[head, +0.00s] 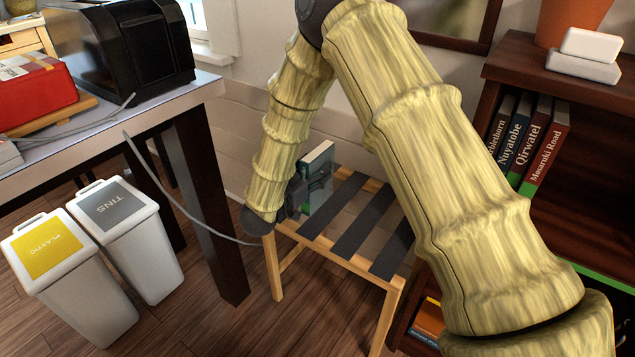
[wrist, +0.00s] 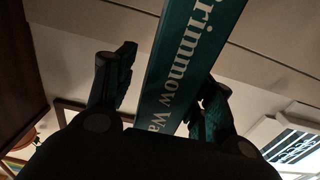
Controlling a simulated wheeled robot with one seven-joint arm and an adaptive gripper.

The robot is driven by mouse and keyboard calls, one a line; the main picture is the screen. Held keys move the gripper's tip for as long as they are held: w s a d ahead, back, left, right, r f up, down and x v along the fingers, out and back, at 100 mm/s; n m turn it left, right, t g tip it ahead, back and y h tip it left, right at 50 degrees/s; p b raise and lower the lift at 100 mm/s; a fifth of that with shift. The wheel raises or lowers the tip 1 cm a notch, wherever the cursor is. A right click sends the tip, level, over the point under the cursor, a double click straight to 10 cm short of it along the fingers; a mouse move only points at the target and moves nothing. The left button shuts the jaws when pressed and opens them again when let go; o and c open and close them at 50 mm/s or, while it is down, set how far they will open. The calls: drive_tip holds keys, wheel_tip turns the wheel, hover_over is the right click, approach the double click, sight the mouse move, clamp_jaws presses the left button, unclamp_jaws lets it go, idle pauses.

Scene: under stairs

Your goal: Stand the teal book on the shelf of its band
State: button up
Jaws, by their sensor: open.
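The teal book (head: 319,165) stands upright on a wooden rack with dark slats (head: 348,218). In the wrist view its teal spine (wrist: 185,62) with white lettering runs between my two fingers. My gripper (head: 303,192) is open at the book in the head view, its fingers (wrist: 172,72) on either side of the spine. A gap shows beside the left finger; contact at the right finger is unclear. The dark wood bookcase (head: 595,150) is at the right; its upper shelf has a green edge strip (head: 612,281). My arm hides part of it.
Several books (head: 530,135) with green bands at the foot stand on the upper shelf, with room to their right. An orange-marked book (head: 430,318) lies lower. White boxes (head: 583,55) sit on top. Bins (head: 130,235) and a table (head: 105,107) are left; a cable (head: 180,207) crosses to my arm.

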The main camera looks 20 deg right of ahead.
drive_tip(key=shift+w+d, duration=0.15)
clamp_jaws()
drive_tip(key=shift+r, duration=0.1)
